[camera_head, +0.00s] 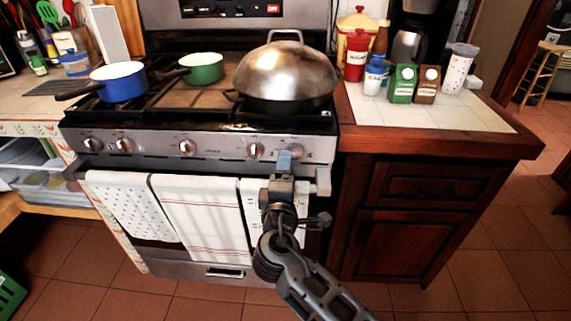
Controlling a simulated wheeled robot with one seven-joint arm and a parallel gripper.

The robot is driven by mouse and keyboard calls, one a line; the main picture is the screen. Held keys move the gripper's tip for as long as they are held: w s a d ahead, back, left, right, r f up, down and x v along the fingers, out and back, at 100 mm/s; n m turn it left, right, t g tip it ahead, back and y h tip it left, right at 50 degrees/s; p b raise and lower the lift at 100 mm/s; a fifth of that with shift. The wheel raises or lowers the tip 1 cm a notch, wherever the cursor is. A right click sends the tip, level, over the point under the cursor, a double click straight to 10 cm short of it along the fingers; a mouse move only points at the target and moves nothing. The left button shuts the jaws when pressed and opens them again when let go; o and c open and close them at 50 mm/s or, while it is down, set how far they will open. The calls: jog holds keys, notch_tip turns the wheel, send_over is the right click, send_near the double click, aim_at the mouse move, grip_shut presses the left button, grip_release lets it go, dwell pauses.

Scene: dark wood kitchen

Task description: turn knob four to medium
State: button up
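The stove's front panel (220,150) carries a row of round knobs with pale pointers. From the left, I see a first knob (93,144), a second knob (124,145), a third knob (187,147) and a fourth knob (256,151). The fourth is in plain view, just left of my gripper (284,160). My gripper is in front of the panel's right part and hides what lies behind it. It points at the panel; I cannot tell whether it touches. Its finger opening is too small to make out.
A blue pot (120,86), a green pot (203,69) and a large lidded pan (284,75) stand on the stove. Towels (200,215) hang from the oven handle below the knobs. A counter (430,113) with jars and cartons is at right. Tiled floor at lower right is clear.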

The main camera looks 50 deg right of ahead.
jog(key=shift+v, duration=1.2)
jog(key=s+a+f+t+y, duration=0.1)
jog(key=s+a+f+y, duration=0.25)
jog(key=s, duration=0.25)
jog(key=s+a+f+y+p, duration=0.1)
jog(key=s+a+f+y, duration=0.1)
jog(key=s+a+y, duration=0.3)
jog(key=s+a+f+t+y, duration=0.1)
jog(key=s+a+f+y, duration=0.15)
jog(key=s, duration=0.45)
jog(key=s+a+r+m+t+y+p, duration=0.1)
jog(key=s+a+r+m, duration=0.1)
jog(key=s+r, duration=0.5)
jog(key=s+a+r+m+t+y, duration=0.1)
jog(key=s+a+r+m+y, duration=0.1)
jog(key=s+r+m, duration=0.3)
jog(key=s+r, duration=0.2)
jog(key=s, duration=0.1)
jog(key=shift+s+a+m+p, duration=0.3)
jog(key=shift+s+p, duration=0.05)
jog(key=shift+s, duration=0.05)
